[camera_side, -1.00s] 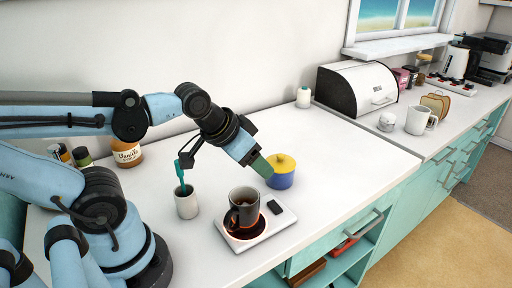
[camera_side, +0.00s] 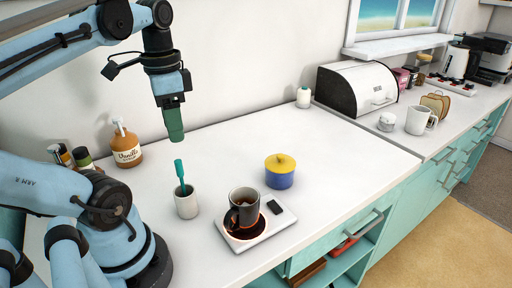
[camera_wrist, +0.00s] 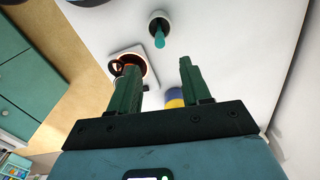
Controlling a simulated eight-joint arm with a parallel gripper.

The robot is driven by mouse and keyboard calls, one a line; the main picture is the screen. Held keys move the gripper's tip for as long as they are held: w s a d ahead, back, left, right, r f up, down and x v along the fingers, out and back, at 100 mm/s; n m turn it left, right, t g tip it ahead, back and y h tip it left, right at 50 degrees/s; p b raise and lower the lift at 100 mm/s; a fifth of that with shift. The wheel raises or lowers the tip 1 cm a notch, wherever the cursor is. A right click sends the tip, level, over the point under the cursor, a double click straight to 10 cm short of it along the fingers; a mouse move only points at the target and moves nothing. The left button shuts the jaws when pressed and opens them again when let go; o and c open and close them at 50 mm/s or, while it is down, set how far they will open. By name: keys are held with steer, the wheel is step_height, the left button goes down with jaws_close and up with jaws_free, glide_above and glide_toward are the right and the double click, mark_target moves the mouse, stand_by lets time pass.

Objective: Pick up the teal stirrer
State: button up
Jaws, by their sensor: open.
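The teal stirrer (camera_side: 180,174) stands in a small white cup (camera_side: 187,203) on the white counter, its upper part sticking out above the rim. My gripper (camera_side: 175,137) is above the counter, pointing down, above the stirrer's top and apart from it. In the wrist view the stirrer (camera_wrist: 159,38) and its white cup (camera_wrist: 153,17) show beyond the fingertips, near the top of the picture. There my gripper (camera_wrist: 160,75) has its two green fingers spread, with nothing between them. The stirrer's lower end is hidden inside the cup.
A dark mug (camera_side: 243,207) stands on a white warmer plate (camera_side: 279,222) right of the cup. A vanilla bottle (camera_side: 126,147) and dark-capped jars (camera_side: 83,158) stand at the back left.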

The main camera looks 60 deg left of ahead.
mark_target(178, 160)
steer(key=shift+s+f, duration=0.1)
steer(key=shift+s, duration=0.15)
steer(key=shift+a+f, duration=0.1)
steer(key=shift+f, duration=5.7)
jaws_close()
